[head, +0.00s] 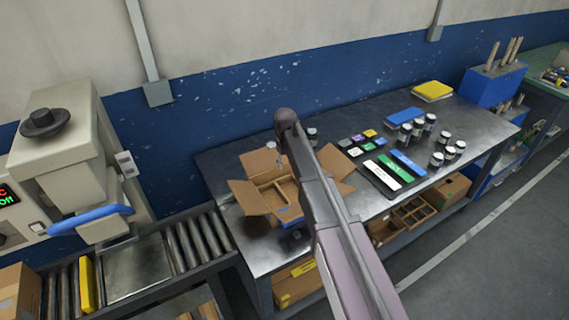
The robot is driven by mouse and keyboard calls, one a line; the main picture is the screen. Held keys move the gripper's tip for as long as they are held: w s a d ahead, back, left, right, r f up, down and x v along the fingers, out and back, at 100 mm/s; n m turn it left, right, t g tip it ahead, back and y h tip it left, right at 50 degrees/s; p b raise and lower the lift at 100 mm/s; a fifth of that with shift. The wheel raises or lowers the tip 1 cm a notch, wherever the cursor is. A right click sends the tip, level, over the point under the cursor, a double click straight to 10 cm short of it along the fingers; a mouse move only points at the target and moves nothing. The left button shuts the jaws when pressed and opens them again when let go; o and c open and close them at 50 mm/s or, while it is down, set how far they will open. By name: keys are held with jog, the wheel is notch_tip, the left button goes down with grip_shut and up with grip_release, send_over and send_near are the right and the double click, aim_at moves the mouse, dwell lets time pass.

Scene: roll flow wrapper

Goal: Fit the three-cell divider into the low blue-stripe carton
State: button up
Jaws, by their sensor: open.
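An open cardboard carton (257,208) stands on the left part of the metal table with its flaps folded out. A small blue patch shows on its front side. Inside it, tan cardboard strips (283,190) show, which look like part of a divider; how they sit is partly hidden by my arm. My arm reaches across the carton from the lower right. My gripper (280,158) is mostly hidden below my wrist, over the back of the carton; it is open. I cannot tell whether it touches the strips.
Several jars (437,160), small coloured boxes (370,133) and a dark tray (375,181) with white, green and blue pieces are on the table to the right. A cardboard divider grid (405,217) is on the shelf below. A roller conveyor (196,243) adjoins the left.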

jog(key=s+d+m, duration=0.6)
jog(key=s+d, duration=1.7)
jog(key=s, duration=0.2)
jog(key=shift+m, duration=0.4)
